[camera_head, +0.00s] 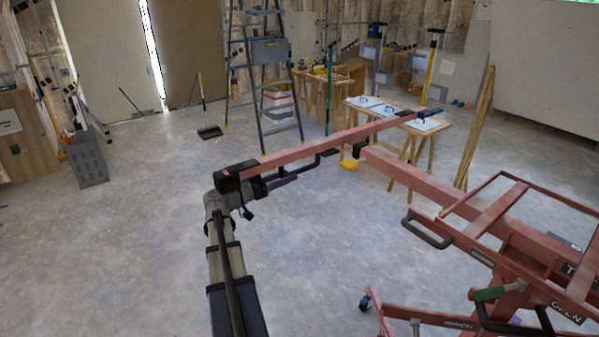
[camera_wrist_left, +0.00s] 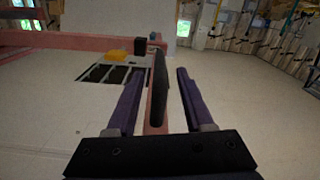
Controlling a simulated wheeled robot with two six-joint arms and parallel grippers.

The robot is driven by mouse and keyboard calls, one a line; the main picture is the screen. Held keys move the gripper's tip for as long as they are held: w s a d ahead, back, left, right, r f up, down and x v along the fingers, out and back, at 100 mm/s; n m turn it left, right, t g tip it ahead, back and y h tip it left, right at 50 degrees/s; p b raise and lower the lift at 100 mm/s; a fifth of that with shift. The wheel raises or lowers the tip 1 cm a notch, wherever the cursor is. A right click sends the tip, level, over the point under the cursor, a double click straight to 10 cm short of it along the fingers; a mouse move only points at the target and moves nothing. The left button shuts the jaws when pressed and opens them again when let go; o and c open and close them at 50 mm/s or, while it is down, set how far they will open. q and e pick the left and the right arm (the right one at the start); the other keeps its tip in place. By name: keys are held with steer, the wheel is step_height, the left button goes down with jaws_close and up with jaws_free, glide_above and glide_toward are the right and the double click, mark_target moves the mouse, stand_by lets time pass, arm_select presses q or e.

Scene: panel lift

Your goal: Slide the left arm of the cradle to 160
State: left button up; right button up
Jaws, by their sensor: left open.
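The left arm of the cradle is a long pink bar (camera_head: 330,142) running from the black end block (camera_head: 235,177) up and right to a far end over the work table. A black handle (camera_head: 318,160) hangs on its near side. My left gripper (camera_head: 283,181) is at the handle's near end. In the left wrist view its purple fingers (camera_wrist_left: 160,75) are open, one on each side of the black handle (camera_wrist_left: 158,88), with gaps visible. The pink bar also shows behind the handle (camera_wrist_left: 153,118). No scale number is legible. My right gripper is not in view.
The pink lift frame (camera_head: 490,212) with another black handle (camera_head: 426,233) fills the lower right. A stepladder (camera_head: 262,75), a broom with dustpan (camera_head: 209,131), a work table (camera_head: 425,126) and a leaning plank (camera_head: 474,130) stand behind. The floor at left is open.

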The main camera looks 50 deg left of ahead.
mark_target(313, 166)
arm_select(q)
steer(key=w, duration=0.5)
steer(key=shift+w+d, duration=0.25)
steer(key=shift+w, duration=0.1)
jaws_close()
stand_by(1.2)
